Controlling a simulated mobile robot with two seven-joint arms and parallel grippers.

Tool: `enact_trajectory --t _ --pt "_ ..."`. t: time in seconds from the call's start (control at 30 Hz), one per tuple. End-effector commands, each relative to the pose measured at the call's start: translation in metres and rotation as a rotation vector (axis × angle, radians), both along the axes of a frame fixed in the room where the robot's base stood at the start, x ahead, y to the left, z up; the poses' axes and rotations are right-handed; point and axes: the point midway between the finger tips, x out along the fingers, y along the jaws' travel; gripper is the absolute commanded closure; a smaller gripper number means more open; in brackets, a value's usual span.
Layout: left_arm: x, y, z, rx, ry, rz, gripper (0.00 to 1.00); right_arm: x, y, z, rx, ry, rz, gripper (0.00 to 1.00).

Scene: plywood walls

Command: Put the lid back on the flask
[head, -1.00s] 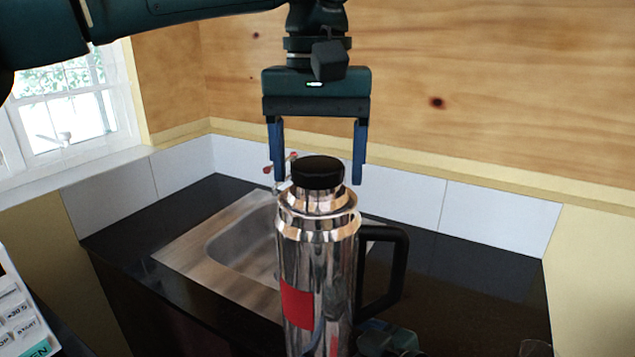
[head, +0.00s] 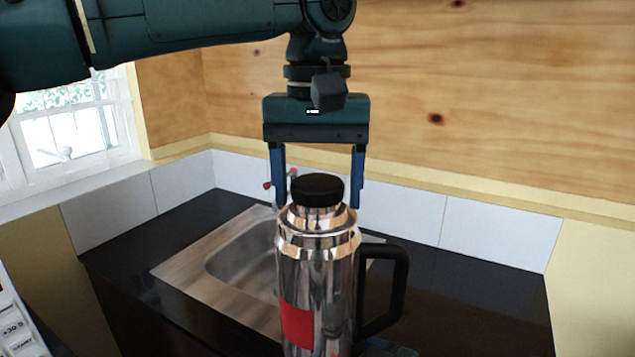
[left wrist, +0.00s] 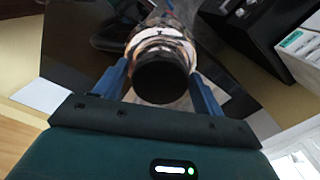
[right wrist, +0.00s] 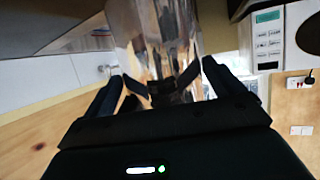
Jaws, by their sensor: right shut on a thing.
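The steel flask (head: 318,270) stands upright in the middle of the head view, with a red patch and a black handle (head: 399,285). A black lid (head: 318,190) is at its top, over the steel neck; I cannot tell if it is fully seated. My left gripper (head: 318,203) points down from above, its blue fingers on either side of the lid with gaps. The lid also shows between the fingers in the left wrist view (left wrist: 161,80). My right gripper (right wrist: 165,80) is shut on the flask's black handle; the head view mostly hides it.
Behind the flask is a black counter (head: 450,300) with a steel sink (head: 240,265) and a tap with red knobs. White tiles and plywood walls close off the back. A white appliance with buttons (head: 18,330) is at the lower left.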

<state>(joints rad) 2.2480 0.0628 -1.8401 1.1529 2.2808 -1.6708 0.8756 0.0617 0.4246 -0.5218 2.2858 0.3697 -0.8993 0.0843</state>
Motion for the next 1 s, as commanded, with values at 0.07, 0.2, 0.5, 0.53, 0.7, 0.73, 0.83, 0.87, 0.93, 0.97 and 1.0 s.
enact_trajectory --t 0.07,0.2,0.5,0.53,0.7,0.73,0.83,0.87,0.93,0.97,1.0 --pt "0.000 0.000 0.000 0.000 0.000 0.000 0.24 0.001 0.001 0.005 0.008 -0.012 0.001 0.70" --pt "0.000 0.000 0.000 0.000 0.000 0.000 0.13 0.001 0.001 0.005 0.008 -0.012 0.001 0.70" --pt "0.000 -0.001 0.004 -0.001 -0.002 0.000 0.13 0.001 0.001 0.005 0.008 -0.012 0.001 0.70" --pt "0.000 -0.001 0.007 -0.002 -0.002 0.000 0.13 0.001 0.001 0.005 0.008 -0.012 0.001 0.71" --pt "0.001 -0.001 0.034 -0.004 0.000 0.002 0.13 0.001 0.001 0.005 0.008 -0.012 0.001 0.71" --pt "0.001 -0.001 0.041 -0.004 -0.002 0.002 0.13 0.001 0.001 0.005 0.008 -0.012 0.001 0.71" --pt "0.001 -0.001 0.062 -0.004 0.000 0.002 0.13 0.001 0.001 0.005 0.008 -0.012 0.001 0.71" --pt "0.001 -0.001 0.067 -0.003 -0.001 0.002 0.13 0.001 0.001 0.005 0.008 -0.012 0.001 0.71" --pt "0.002 -0.001 0.078 -0.002 -0.002 0.000 0.13 0.001 0.001 0.005 0.008 -0.012 0.001 0.71" --pt "0.002 -0.001 0.083 -0.003 -0.002 0.001 0.13 0.001 0.001 0.005 0.008 -0.012 0.001 0.71" --pt "0.002 -0.001 0.089 -0.002 -0.001 0.001 0.13 0.001 0.001 0.005 0.008 -0.012 0.001 0.71"
